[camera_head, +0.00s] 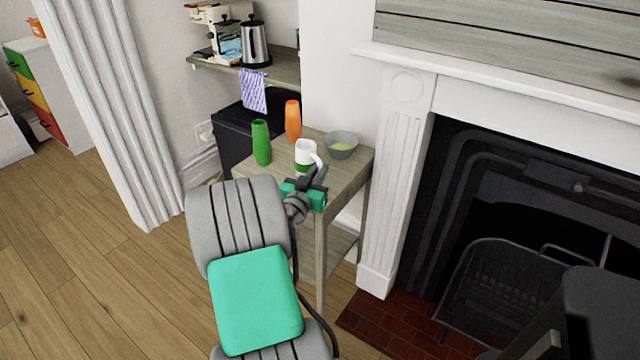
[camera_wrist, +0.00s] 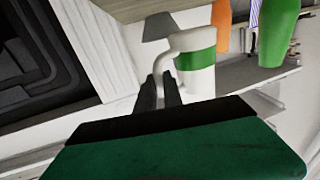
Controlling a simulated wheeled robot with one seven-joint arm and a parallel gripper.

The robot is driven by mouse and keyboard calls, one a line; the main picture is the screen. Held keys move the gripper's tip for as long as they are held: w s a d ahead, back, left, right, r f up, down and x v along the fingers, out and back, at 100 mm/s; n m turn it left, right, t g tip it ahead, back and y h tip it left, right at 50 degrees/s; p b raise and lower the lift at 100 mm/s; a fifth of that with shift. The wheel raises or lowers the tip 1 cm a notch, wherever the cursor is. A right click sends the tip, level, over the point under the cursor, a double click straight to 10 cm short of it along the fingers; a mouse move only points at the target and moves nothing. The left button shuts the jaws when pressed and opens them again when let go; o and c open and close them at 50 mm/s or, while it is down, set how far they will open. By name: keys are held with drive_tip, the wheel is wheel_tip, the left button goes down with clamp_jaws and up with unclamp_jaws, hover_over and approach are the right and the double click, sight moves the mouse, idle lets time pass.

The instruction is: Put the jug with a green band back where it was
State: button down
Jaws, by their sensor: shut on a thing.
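The white jug with a green band (camera_head: 305,153) is on or just above the small wooden side table (camera_head: 345,182), near its middle; I cannot tell whether its base touches the top. In the wrist view the jug (camera_wrist: 198,65) looks upright relative to the table, with its handle toward my gripper. My gripper (camera_head: 317,172) is shut on the jug's handle, and its dark fingers (camera_wrist: 168,85) show at the handle in the wrist view. Part of the jug's lower side is hidden by my gripper in the head view.
A green vase (camera_head: 261,142) stands left of the jug, an orange vase (camera_head: 293,122) behind it, and a grey bowl (camera_head: 341,145) to its right. The fireplace (camera_head: 400,190) is close on the right. A shelf with a kettle (camera_head: 255,45) is behind.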

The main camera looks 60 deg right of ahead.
drive_tip(key=shift+d+f, duration=0.3)
drive_tip(key=shift+f, duration=0.05)
drive_tip(key=shift+d+f+b, duration=0.15)
drive_tip(key=shift+f+b, duration=0.25)
drive_tip(key=shift+f, duration=1.2)
drive_tip(key=shift+f+b, duration=0.25)
drive_tip(key=shift+b, duration=0.05)
drive_tip(key=c, duration=1.5)
unclamp_jaws()
drive_tip(key=shift+r, duration=0.1)
